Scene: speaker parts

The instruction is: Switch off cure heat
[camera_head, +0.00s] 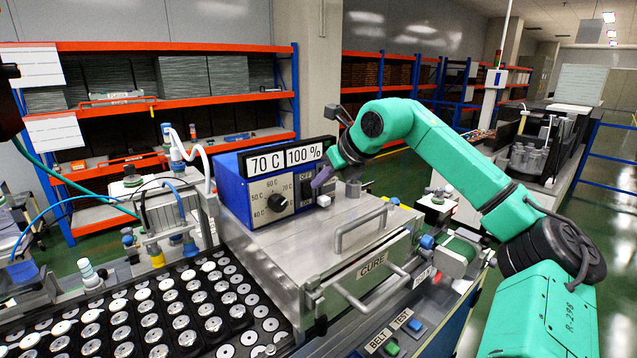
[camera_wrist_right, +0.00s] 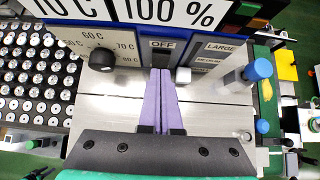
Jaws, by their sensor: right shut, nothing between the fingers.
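The cure unit (camera_head: 330,235) is a metal box with a front handle and a CURE label. Its blue control box (camera_head: 228,180) shows 70 C and 100 % on top. A black dial (camera_head: 277,202) with temperature marks also shows in the wrist view (camera_wrist_right: 102,58). Right of it is a dark switch with an OFF label (camera_wrist_right: 162,43) above and an ON label (camera_head: 305,203) below. My right gripper (camera_wrist_right: 161,72) is shut and empty, its purple fingertips (camera_head: 322,180) in front of this switch and partly hiding it. I cannot tell whether they touch it. My left gripper is not in view.
A white knob (camera_wrist_right: 183,75) sits just right of my fingertips, near the LARGE label (camera_wrist_right: 220,47). A tray of round parts (camera_head: 150,320) lies left of the unit. BELT and TEST buttons (camera_head: 414,325) are at the front. A blue-capped part (camera_wrist_right: 259,70) stands at right.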

